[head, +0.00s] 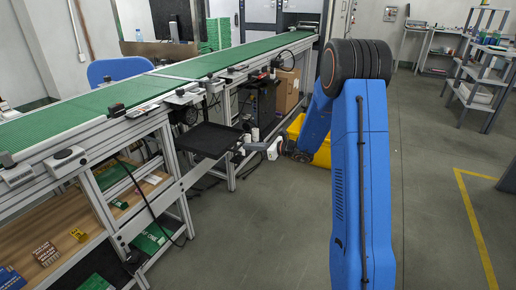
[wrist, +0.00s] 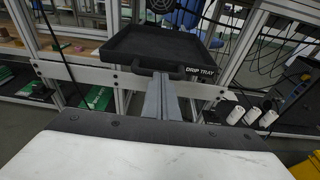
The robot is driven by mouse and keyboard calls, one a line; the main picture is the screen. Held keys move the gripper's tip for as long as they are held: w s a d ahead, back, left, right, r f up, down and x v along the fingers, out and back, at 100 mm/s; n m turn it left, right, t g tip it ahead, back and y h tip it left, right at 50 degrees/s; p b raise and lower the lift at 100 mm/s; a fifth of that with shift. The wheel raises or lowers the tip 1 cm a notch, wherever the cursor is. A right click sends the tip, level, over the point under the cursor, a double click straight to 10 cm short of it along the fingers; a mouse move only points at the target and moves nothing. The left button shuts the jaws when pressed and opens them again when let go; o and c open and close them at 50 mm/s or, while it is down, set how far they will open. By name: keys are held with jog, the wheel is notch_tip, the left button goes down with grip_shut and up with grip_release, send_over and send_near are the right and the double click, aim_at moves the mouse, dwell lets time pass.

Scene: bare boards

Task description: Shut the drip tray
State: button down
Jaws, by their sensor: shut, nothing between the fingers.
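The drip tray (head: 209,139) is a shallow black tray sticking out from the conveyor's frame. In the wrist view its flat inside (wrist: 150,44) is empty and its front handle (wrist: 157,70) faces me. A "DRIP TRAY" label (wrist: 202,75) is on the frame to the right. My gripper (head: 247,147) is at the tray's front, just right of it in the head view. In the wrist view my gripper's fingers (wrist: 161,78) are together, empty, and point at the middle of the handle. I cannot tell whether they touch it.
The green-belted conveyor (head: 120,96) runs along the left on a metal frame. A yellow bin (head: 316,150) stands behind my arm. White cylinders (wrist: 252,116) and cables are right of the tray in the wrist view. The floor (head: 240,230) in front is clear.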

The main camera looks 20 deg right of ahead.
aim_at(208, 139)
jog(key=shift+w+a+f, duration=0.15)
jog(key=shift+w+a, duration=0.25)
jog(key=r+x, duration=0.1)
jog(key=x, duration=0.6)
jog(key=r+x, duration=0.2)
jog(key=x, duration=0.5)
jog(key=w+r+x, duration=0.1)
jog(key=x, duration=0.6)
jog(key=shift+w+a+r, duration=0.15)
jog(key=shift+a+r, duration=0.05)
jog(key=shift+a, duration=0.25)
jog(key=shift+w+a+r, duration=0.15)
jog(key=shift+r, duration=0.1)
